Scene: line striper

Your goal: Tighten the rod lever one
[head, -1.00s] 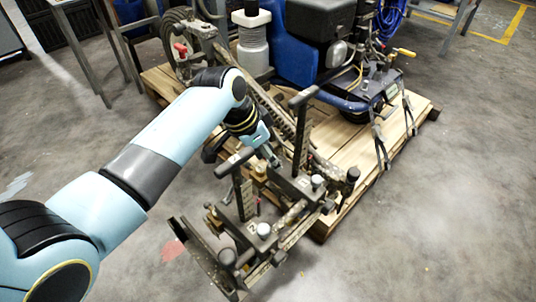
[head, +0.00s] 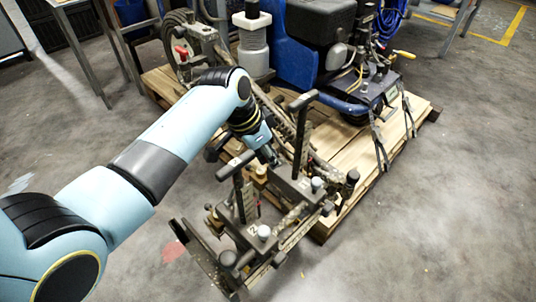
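The line striper (head: 325,50) stands on a wooden pallet. At its near end is a dark metal bracket assembly (head: 285,235) with two upright T-handled rods. One rod lever (head: 240,180) is at the near left, and the other rod lever (head: 301,130) is farther back and right. My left gripper (head: 268,156) reaches down at the assembly between the two rods. Its fingertips are small and partly hidden by the wrist and the assembly, so I cannot tell whether they touch anything. My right gripper is not in view.
The wooden pallet (head: 405,135) lies under the machine, with its edge at the right. A red-handled part (head: 181,51) sits at the back left. Metal table legs stand at the upper left. The grey floor in front and to the right is clear.

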